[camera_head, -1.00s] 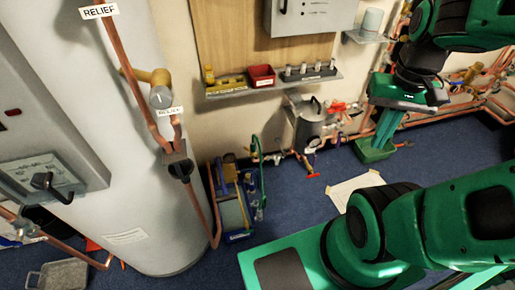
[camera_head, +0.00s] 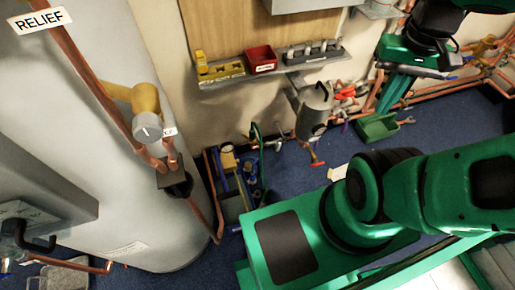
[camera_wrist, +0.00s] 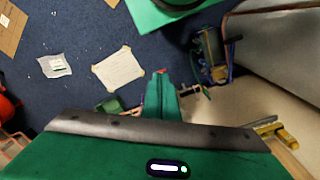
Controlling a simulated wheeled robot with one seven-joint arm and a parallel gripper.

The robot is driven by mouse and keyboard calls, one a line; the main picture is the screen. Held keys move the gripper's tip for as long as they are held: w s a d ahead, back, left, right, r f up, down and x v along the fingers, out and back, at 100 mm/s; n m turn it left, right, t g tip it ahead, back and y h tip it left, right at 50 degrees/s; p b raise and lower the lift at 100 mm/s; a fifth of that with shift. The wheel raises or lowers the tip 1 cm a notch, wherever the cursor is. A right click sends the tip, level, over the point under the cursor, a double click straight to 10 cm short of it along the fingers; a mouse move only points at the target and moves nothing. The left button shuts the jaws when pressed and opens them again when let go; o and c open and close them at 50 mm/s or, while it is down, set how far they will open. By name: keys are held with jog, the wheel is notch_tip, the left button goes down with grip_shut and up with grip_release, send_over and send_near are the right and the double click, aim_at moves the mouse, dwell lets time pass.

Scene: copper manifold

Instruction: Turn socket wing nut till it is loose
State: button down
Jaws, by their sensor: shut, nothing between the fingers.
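My gripper (camera_head: 388,108) is at the upper right of the head view, pointing down, with its green fingers together and empty. In the wrist view the shut fingers (camera_wrist: 161,76) point away over the floor. I cannot pick out a socket wing nut for certain in either view. A dark rack with several grey socket-like pieces (camera_head: 312,50) stands on the wall shelf, left of my gripper and apart from it. Red-handled fittings (camera_head: 348,91) sit on the copper pipework beside a grey canister (camera_head: 314,112), also left of the gripper.
A large grey tank (camera_head: 100,200) with a relief valve (camera_head: 148,127) fills the left. The shelf (camera_head: 270,72) also bears a red bin (camera_head: 262,55). A green tray (camera_head: 377,126) is below my gripper. A tool caddy (camera_head: 232,195) stands by the tank. Blue floor lies between.

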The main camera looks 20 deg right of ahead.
jog(key=w+a+f+n+t, duration=0.1)
jog(key=w+a+n+t, duration=0.3)
jog(key=w, duration=0.7)
jog(key=w+a+f+n, duration=0.1)
jog(key=w+a+n, duration=0.1)
jog(key=w+a, duration=0.6)
jog(key=w+a+f+h, duration=0.2)
jog(key=w+f, duration=1.1)
jog(key=w, duration=0.1)
jog(key=w+a+f+n+t+h, duration=0.1)
jog(key=w+a+f, duration=0.1)
jog(key=f, duration=0.8)
jog(key=w+a+f+n+t, duration=0.1)
jog(key=w+a+f, duration=0.1)
jog(key=f, duration=0.8)
jog(key=s+a+f+n+t+y, duration=0.1)
jog(key=s+a+f+n, duration=0.15)
jog(key=f, duration=0.85)
jog(key=s+a+f+n, duration=0.15)
jog(key=s+f, duration=0.25)
jog(key=f, duration=0.8)
jog(key=w+d+f, duration=0.5)
jog(key=w+f, duration=0.2)
jog(key=shift+w+d+f, duration=0.25)
jog(key=shift+d+f, duration=0.05)
jog(key=shift+f, duration=0.05)
